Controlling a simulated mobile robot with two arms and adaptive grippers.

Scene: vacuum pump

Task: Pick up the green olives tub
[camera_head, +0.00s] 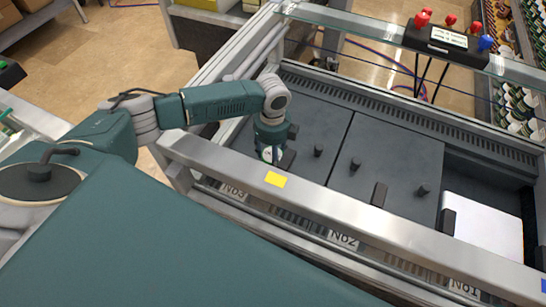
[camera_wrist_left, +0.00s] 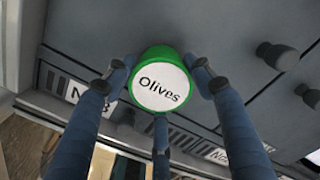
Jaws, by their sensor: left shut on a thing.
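The green olives tub (camera_wrist_left: 160,84) is in the middle of the left wrist view. It is a round green tub with a white label reading "Olives" facing the camera. In the head view only a small part of the tub (camera_head: 268,154) shows under my left gripper (camera_head: 272,148). The blue fingers of my left gripper (camera_wrist_left: 160,78) are around the tub and shut on it. It is over the dark grey panel (camera_head: 330,120); I cannot tell whether it touches the panel. My right gripper is in neither view.
Black knobs (camera_head: 355,164) stick up from the panels. A white plate (camera_head: 482,226) lies at right. A black box with red and blue knobs (camera_head: 440,38) stands at the back.

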